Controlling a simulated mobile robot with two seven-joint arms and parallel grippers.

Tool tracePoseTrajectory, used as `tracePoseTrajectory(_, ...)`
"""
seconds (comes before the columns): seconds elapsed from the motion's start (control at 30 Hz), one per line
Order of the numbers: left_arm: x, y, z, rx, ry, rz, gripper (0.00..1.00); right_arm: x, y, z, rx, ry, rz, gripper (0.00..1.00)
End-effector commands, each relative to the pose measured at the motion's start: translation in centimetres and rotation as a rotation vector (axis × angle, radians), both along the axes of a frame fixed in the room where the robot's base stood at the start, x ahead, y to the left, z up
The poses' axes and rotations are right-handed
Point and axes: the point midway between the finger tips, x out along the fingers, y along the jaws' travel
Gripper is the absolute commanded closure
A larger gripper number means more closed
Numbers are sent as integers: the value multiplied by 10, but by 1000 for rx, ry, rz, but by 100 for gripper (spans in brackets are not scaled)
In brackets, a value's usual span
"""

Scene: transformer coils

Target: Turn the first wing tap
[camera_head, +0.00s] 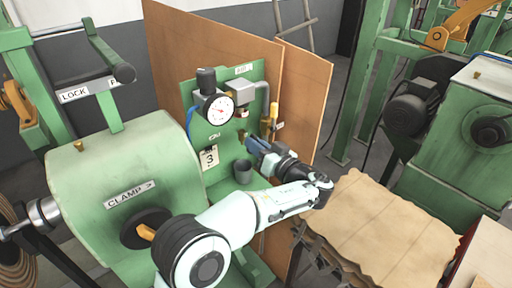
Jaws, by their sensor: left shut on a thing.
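My left gripper (256,148) reaches in front of the green panel (242,88), its fingertips at the lower right of the panel by the pipework. It is shut on a small part there, which looks to be the first wing tap; the fingers hide most of it. A brass fitting (266,128) and an upright yellow handle (274,111) show just above the gripper on the grey pipe. My right gripper is not in view.
A round pressure gauge (217,109) sits on the panel, with a "3" card (209,158) and a dark cup (243,171) below. A green machine labelled CLAMP (131,194) stands at left. Brown boards (302,92) back the panel. A paper-covered surface (375,232) lies at right.

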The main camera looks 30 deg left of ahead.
Motion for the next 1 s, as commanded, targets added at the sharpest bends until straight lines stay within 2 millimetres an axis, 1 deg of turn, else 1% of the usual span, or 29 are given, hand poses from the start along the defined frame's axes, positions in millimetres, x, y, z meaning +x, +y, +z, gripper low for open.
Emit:
tracePoseTrajectory(0.2, 1, -2, -1, 79, 191, -1, 100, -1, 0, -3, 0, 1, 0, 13)
tracePoseTrajectory(0.47, 2, -2, -1, 175, 421, -3, 100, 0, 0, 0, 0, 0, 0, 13)
tracePoseTrajectory(1.0, 4, -3, -3, 366, 883, -3, 100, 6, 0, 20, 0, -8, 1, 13)
